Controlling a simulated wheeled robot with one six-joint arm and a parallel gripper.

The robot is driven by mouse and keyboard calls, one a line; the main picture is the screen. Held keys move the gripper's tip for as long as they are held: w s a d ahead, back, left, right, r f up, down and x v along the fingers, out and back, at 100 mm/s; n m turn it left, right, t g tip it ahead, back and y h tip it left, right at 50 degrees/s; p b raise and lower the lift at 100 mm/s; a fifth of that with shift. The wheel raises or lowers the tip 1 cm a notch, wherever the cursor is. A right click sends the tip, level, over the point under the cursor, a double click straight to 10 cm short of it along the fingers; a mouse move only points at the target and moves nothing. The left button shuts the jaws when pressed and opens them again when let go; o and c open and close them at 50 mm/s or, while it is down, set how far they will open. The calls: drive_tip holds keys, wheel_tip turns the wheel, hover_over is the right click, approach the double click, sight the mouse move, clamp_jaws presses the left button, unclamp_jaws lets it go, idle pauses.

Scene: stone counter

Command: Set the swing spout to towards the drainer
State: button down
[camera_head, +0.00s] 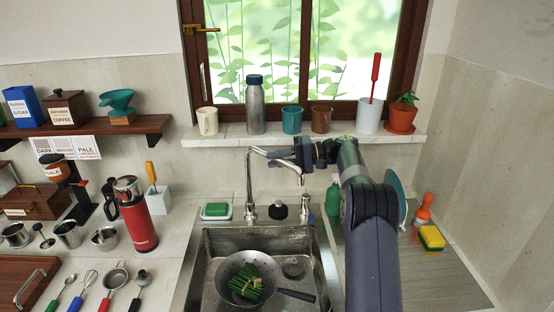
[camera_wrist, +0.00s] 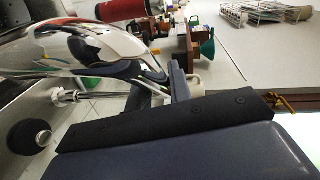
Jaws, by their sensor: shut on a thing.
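The chrome swing spout (camera_head: 257,151) rises from its post behind the sink (camera_head: 188,287) and reaches to the right, its tip near the sink's back edge. My gripper (camera_head: 296,160) comes from the right and is shut on the spout near its outer end. In the wrist view the spout (camera_wrist: 95,35) is large and shiny, against the dark fingers of my gripper (camera_wrist: 158,82). The fingers hide part of the spout. The drainer (camera_head: 440,285) is the grey surface right of the sink, partly hidden by my arm.
A pan (camera_head: 226,274) with a green bundle lies in the sink. A green bottle (camera_head: 333,198) stands behind my arm. An orange brush (camera_head: 424,209) and yellow sponge (camera_head: 432,238) are at the right. A red flask (camera_head: 138,222) stands left. Cups and a bottle line the sill.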

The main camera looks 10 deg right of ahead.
drive_tip(key=c, duration=1.3)
unclamp_jaws()
drive_tip(key=s+d+r, duration=0.1)
drive_tip(key=d, duration=0.9)
drive_tip(key=shift+s+d+r+b, duration=0.2)
drive_tip(key=shift+d+b, duration=0.1)
drive_tip(key=shift+a, duration=0.15)
drive_tip(key=a, duration=0.3)
drive_tip(key=w+a+f, duration=0.1)
drive_tip(key=a, duration=0.6)
drive_tip(key=shift+w+a+f+p, duration=0.2)
drive_tip(key=shift+p, duration=0.1)
drive_tip(key=shift+d, duration=0.1)
